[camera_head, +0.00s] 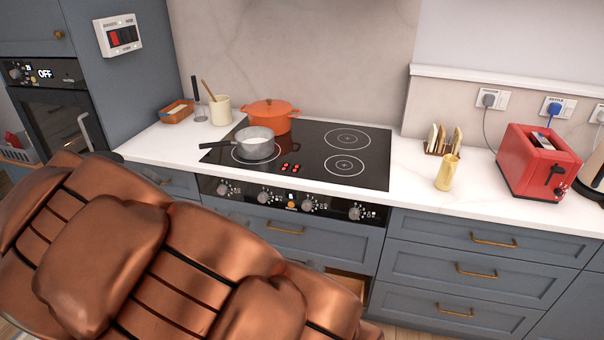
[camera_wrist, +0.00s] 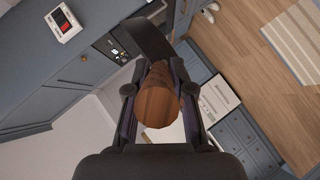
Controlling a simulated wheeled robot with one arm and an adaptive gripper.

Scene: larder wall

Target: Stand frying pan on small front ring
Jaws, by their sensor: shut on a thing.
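My gripper (camera_wrist: 158,92) is shut on a brown wooden handle (camera_wrist: 158,97) in the wrist view. A dark, smooth shape (camera_wrist: 150,40) beyond the handle looks like the frying pan's body, only partly visible. Gripper and pan do not show in the head view, where my copper-coloured arm fills the lower left. The black hob (camera_head: 308,138) is set in the white worktop. Its front right ring (camera_head: 344,165) is bare and looks smaller than the bare back right ring (camera_head: 347,139). A grey saucepan (camera_head: 255,143) stands on the front left ring.
An orange lidded pot (camera_head: 270,116) stands at the hob's back left. A cream utensil crock (camera_head: 221,111) is left of it. Right of the hob are a yellow cup (camera_head: 447,173), a rack (camera_head: 441,140) and a red toaster (camera_head: 540,160). A drawer (camera_head: 345,283) below the hob looks open.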

